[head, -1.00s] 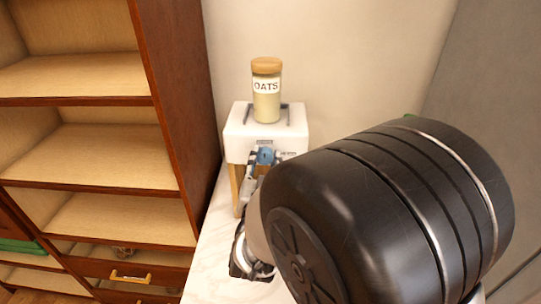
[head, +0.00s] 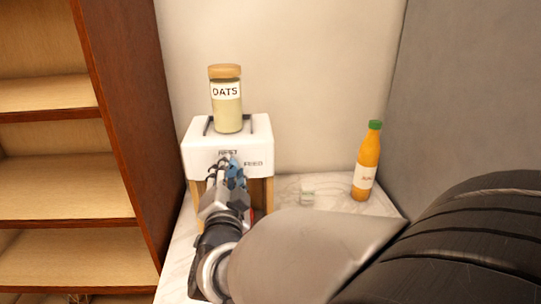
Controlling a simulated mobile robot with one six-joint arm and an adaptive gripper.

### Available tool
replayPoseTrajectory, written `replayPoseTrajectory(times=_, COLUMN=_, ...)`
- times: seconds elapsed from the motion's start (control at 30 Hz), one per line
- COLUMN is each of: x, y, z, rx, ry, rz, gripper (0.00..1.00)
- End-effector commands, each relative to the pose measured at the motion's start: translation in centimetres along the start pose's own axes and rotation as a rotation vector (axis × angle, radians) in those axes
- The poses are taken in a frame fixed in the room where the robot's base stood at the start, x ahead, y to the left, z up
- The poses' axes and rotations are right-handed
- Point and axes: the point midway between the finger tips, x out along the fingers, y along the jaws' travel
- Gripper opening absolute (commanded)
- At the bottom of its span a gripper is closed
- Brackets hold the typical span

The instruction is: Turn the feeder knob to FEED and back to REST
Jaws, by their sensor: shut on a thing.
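The white feeder (head: 200,155) stands on wooden legs on the marble counter, with a glass jar (head: 227,95) labelled OATS on top. Its front face carries the words REST, above the knob, and FEED, to the upper right. My gripper (head: 227,170) is in front of that face, its fingers shut on the blue knob (head: 238,178). The fingers cover part of the knob, so I cannot tell exactly where it points.
An orange bottle (head: 367,162) with a green cap stands on the counter (head: 290,183) to the right. A wooden shelf unit (head: 125,140) is close on the left. A grey wall panel (head: 465,90) stands at the right.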

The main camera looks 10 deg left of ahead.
Motion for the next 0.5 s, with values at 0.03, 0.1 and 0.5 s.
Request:
replayPoseTrajectory(times=0.03, x=0.02, y=0.10, z=0.04, rx=0.044, ry=0.002, rz=0.000, gripper=0.08)
replayPoseTrajectory(times=0.1, x=0.02, y=0.06, z=0.01, rx=0.110, ry=0.001, rz=0.000, gripper=0.08)
replayPoseTrajectory(times=0.5, x=0.02, y=-0.05, z=-0.07, rx=0.488, ry=0.001, rz=0.000, gripper=0.08)
